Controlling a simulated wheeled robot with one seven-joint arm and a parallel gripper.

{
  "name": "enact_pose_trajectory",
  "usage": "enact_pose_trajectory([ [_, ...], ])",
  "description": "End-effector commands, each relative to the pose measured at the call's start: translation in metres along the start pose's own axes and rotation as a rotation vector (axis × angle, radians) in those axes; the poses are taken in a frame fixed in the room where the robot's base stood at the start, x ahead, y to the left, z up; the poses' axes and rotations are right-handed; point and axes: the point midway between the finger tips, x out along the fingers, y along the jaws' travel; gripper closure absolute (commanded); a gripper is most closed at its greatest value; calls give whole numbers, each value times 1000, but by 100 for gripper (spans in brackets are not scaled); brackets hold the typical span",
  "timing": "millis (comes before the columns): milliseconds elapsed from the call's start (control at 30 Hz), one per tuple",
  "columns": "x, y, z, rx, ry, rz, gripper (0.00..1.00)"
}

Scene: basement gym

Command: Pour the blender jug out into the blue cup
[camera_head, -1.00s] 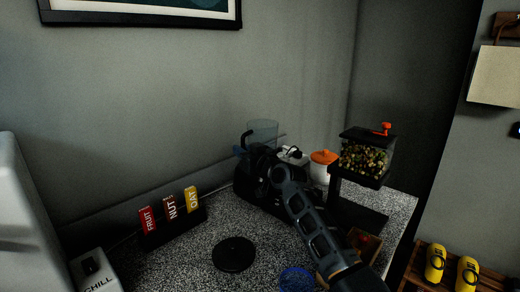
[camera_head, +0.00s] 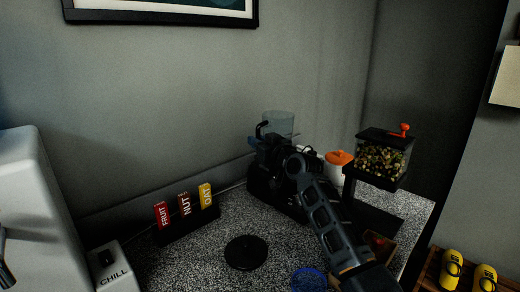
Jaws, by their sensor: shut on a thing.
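The clear blender jug (camera_head: 279,123) with a dark handle stands upright at the back of the speckled counter, at or just above its black base (camera_head: 262,186). My gripper (camera_head: 268,143) is at the jug's lower part and shut on it; the fingers are small and dark, and my arm hides part of the base. I cannot tell whether the jug is lifted off the base. The blue cup (camera_head: 309,280) is at the bottom edge of the view, partly cut off, in front of the base and beside my arm.
A black round disc (camera_head: 246,252) lies on the counter left of the cup. A rack of bars (camera_head: 186,210) stands at the left. A white jar with an orange lid (camera_head: 340,158) and a dispenser (camera_head: 383,158) stand at the right. The wall is close behind.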

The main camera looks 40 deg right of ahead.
Motion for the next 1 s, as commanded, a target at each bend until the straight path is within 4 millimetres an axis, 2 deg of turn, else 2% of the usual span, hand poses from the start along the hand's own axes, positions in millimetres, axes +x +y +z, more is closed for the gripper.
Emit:
enact_pose_trajectory([
  [33,1,-1,-14,-4,8,-2,100],
  [100,1,-1,-28,-3,9,-1,100],
  [300,0,-1,-60,-3,8,-2,100],
  [600,0,0,-86,-1,5,0,100],
  [1000,0,-1,-106,-2,5,-1,100],
])
